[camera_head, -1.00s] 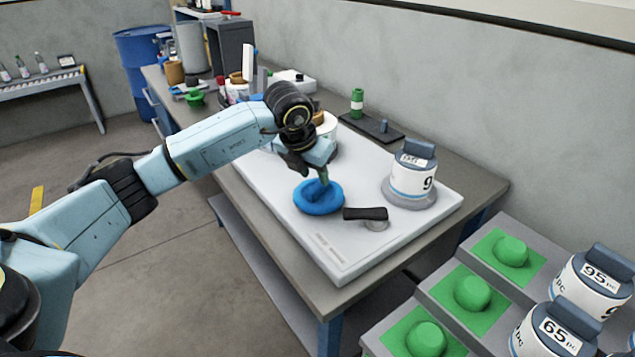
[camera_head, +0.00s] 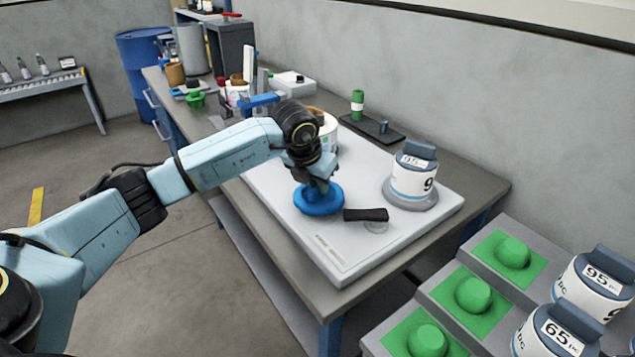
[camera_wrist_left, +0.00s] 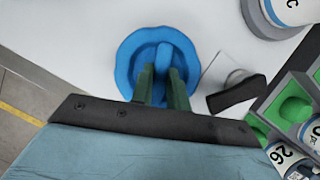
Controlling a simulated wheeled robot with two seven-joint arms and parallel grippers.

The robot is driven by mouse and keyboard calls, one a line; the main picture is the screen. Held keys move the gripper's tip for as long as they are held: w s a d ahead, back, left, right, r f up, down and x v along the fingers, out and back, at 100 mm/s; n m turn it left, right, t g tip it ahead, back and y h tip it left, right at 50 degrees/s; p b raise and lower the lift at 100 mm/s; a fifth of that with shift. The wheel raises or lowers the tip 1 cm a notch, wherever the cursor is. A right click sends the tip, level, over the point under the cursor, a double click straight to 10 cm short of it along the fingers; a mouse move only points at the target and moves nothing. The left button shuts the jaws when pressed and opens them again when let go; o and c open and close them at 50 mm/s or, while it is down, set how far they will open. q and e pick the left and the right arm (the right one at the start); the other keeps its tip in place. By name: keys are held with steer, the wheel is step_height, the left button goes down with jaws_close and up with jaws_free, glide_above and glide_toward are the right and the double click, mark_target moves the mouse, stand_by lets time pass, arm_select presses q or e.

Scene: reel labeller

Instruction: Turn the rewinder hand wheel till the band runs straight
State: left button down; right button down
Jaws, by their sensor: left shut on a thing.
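The blue hand wheel (camera_head: 319,204) lies flat on the white machine base (camera_head: 352,262), near its front left edge. It also shows in the left wrist view (camera_wrist_left: 128,66), with a raised blue bar across its middle. My left gripper (camera_head: 317,186) is over the wheel from above. In the left wrist view its green fingers (camera_wrist_left: 163,80) are on either side of the bar, shut on it. The band is not clearly visible; my arm hides part of the machine behind the wheel. My right gripper is not in view.
A black handle (camera_head: 366,214) lies close right of the wheel. A white labelled reel (camera_head: 412,180) stands on a grey disc behind it. Green pads (camera_head: 472,294) and more labelled reels (camera_head: 590,280) fill the stepped rack at lower right. Several items crowd the table's far end.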

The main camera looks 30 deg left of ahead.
arm_select(q)
steer(key=shift+a+m, duration=0.1)
steer(key=shift+m, duration=0.3)
steer(key=shift+m+h, duration=0.5)
steer(key=shift+m, duration=0.5)
steer(key=c, duration=1.4)
jaws_free()
steer(key=shift+o, duration=0.2)
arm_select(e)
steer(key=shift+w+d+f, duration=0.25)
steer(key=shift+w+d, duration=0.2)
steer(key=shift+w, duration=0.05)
